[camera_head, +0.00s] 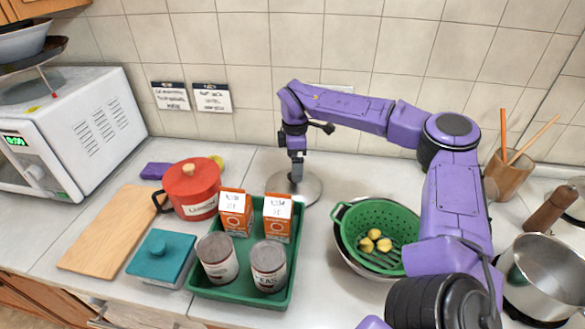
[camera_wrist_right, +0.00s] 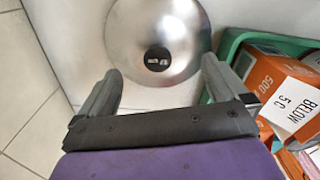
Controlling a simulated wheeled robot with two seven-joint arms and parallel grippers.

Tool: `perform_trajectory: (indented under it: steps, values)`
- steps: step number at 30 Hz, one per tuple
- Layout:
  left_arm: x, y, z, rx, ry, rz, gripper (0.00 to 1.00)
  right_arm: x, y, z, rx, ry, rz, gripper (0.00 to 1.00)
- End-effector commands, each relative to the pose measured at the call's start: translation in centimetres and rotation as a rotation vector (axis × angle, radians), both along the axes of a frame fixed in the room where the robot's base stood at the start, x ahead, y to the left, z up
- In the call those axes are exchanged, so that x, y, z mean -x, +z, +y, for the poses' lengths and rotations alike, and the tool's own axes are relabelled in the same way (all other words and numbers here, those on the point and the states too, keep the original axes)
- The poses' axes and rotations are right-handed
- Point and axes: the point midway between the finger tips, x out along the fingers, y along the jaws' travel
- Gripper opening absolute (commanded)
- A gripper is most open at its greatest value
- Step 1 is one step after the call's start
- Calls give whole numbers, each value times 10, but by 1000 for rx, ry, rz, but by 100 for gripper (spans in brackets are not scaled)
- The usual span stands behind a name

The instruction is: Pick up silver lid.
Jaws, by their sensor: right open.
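The silver lid (camera_head: 313,188) is a round, shiny dome lying on the counter behind the green tray, beside the tiled wall. In the right wrist view the lid (camera_wrist_right: 180,25) shows its dark knob (camera_wrist_right: 157,58) upward. My right gripper (camera_head: 296,172) points down over the lid and partly hides it in the head view. In the right wrist view the gripper (camera_wrist_right: 160,70) is open and empty, with its fingers apart on either side of the knob. I cannot tell the exact height between fingertips and knob. My left gripper is not in view.
A green tray (camera_head: 240,300) with cartons and cans stands close in front of the lid. A red pot (camera_head: 190,190) is to the left. A green colander (camera_head: 372,215) with yellow items sits right, under my arm. The tiled wall (camera_head: 250,60) is close behind.

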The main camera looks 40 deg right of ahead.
Motion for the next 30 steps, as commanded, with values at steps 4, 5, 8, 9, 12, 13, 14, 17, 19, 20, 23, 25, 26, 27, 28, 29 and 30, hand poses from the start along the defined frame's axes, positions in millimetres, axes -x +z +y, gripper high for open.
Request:
perform_trajectory:
  steps: [4,5,8,9,12,13,14,17,19,20,23,25,26,27,28,29,30]
  values:
    - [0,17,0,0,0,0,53,0,-17,-1,0,0,5,100]
    - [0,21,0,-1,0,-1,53,0,-22,-1,1,1,6,100]
    - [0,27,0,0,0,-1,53,-1,-42,-2,0,0,4,100]
    - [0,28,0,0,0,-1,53,-1,-47,-2,0,0,3,100]
    - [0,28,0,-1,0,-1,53,-2,-55,-2,1,0,-1,100]
    - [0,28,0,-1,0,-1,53,-2,-56,-2,1,0,-1,100]
    - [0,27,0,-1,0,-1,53,-2,-56,-2,1,0,-1,100]
    - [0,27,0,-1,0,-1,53,-2,-56,-2,0,0,-1,100]
    - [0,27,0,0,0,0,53,-2,-56,-2,0,0,-1,84]
    - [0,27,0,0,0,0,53,-2,-56,-2,0,0,-1,74]
    - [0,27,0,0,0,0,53,-2,-56,-2,1,0,-1,41]
    - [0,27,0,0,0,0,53,-2,-57,-2,1,0,1,19]
    - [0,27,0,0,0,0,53,-2,-57,-2,1,0,1,9]
    - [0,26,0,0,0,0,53,-2,-57,-2,1,0,1,3]
    - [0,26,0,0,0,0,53,-2,-57,-2,1,0,1,3]
    - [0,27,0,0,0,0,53,-2,-57,-2,1,0,1,3]
    - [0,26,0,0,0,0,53,-2,-57,-2,1,0,1,3]
